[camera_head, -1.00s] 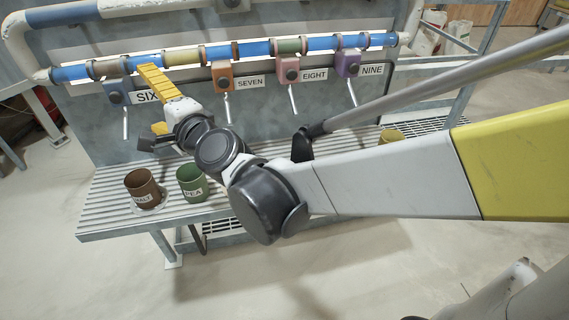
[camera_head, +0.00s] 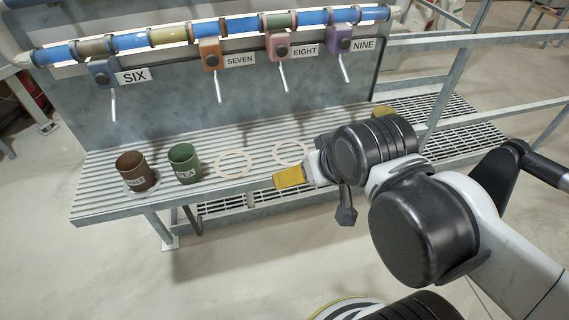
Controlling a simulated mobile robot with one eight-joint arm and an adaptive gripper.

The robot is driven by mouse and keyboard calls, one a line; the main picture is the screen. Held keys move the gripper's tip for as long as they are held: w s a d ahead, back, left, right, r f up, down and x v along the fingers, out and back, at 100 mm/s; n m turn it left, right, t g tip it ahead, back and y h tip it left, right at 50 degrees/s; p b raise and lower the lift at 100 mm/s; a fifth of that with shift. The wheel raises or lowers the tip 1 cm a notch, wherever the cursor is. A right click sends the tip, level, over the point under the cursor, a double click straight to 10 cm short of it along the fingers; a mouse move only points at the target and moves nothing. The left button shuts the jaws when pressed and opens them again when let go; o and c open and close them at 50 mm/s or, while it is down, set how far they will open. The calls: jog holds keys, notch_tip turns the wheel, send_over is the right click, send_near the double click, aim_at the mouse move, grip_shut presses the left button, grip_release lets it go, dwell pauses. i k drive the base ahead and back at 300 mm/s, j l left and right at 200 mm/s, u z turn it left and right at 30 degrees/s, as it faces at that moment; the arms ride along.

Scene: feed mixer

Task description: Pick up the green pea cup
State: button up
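The green pea cup (camera_head: 184,163) stands upright on the ribbed metal bench (camera_head: 118,208), with a PEA label on its front. My gripper (camera_head: 287,177) is to the right of the cup and apart from it, over the front part of the bench. One yellow finger shows, pointing left toward the cup. The other finger is hidden, so the opening cannot be seen.
A brown cup (camera_head: 137,171) stands close left of the green cup. Two pale rings (camera_head: 235,164) mark the bench to its right. A yellow cup (camera_head: 383,111) is partly hidden behind my arm. Levers such as SIX (camera_head: 113,104) hang from the pipe behind.

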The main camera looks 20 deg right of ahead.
aim_at(184, 159)
jog(key=k+j+z, duration=0.15)
jog(key=j, duration=0.25)
jog(key=k+j+z, duration=0.2)
jog(key=j, duration=0.15)
jog(key=k+j+z, duration=0.15)
jog(key=j, duration=0.25)
jog(key=k+j+z, duration=0.2)
jog(key=i+j, duration=0.05)
jog(key=j, duration=0.1)
